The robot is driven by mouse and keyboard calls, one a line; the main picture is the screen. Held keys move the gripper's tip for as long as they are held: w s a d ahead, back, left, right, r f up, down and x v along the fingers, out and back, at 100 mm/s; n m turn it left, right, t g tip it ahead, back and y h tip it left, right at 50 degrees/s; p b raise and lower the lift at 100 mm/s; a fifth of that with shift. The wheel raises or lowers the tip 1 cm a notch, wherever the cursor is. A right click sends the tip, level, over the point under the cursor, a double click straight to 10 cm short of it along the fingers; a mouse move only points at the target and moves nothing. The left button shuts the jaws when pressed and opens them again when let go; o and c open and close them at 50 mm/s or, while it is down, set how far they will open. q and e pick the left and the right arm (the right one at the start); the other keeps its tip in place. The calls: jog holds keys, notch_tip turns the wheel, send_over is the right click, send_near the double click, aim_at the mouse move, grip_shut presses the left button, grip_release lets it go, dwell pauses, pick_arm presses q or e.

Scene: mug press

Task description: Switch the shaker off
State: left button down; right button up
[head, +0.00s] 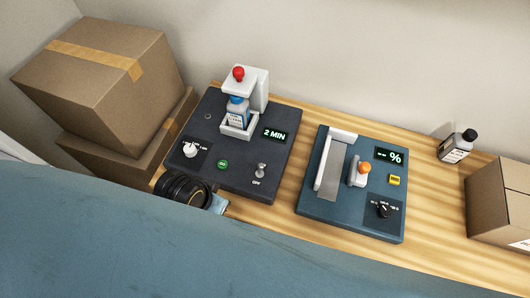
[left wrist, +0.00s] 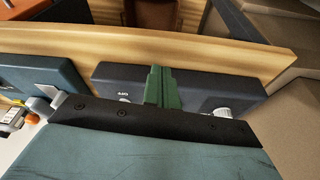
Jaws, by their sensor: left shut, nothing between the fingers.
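The shaker (head: 272,185) is a dark box at the left of the bench, with a blue-capped bottle (head: 237,108) held under a white clamp with a red knob (head: 239,73). Its display (head: 276,134) reads 2 MIN. A metal toggle switch (head: 261,170) stands at its front right above the word OFF; I cannot tell which way it is thrown. In the left wrist view my left gripper (left wrist: 159,88) has its green fingers together and empty, over the shaker's front (left wrist: 195,92) between the switch area and the white dial. In the head view its fingers are hidden. My right gripper is not in view.
A blue device (head: 330,205) with a % display, an orange-knobbed lever and a yellow button stands right of the shaker. Cardboard boxes (head: 95,75) are stacked at the left; another box (head: 500,215) and a bottle (head: 457,146) are at the right.

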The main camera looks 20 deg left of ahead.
pick_arm(q)
jog(key=shift+m+g+h, duration=0.6)
jog(key=shift+g+h, duration=0.1)
jog(key=shift+h, duration=0.1)
jog(key=w+d, duration=0.2)
jog(key=w, duration=0.1)
jog(key=w+d+r, duration=0.1)
jog(key=w+d, duration=0.2)
jog(key=w+d+r, duration=0.1)
jog(key=w+d, duration=0.2)
jog(key=w, duration=0.1)
jog(key=shift+w+r+p, duration=0.1)
jog(key=shift+p, duration=0.25)
jog(key=shift+g, duration=0.4)
jog(key=w, duration=0.1)
jog(key=w+d+r, duration=0.1)
jog(key=w+r, duration=0.1)
jog(key=w, duration=0.1)
jog(key=shift+d, duration=0.2)
notch_tip(320, 180, up, 4)
jog(key=g+y, duration=0.1)
send_over(273, 156)
jog(key=a, duration=0.1)
jog(key=shift+r+p, duration=0.2)
jog(key=shift+p, duration=0.25)
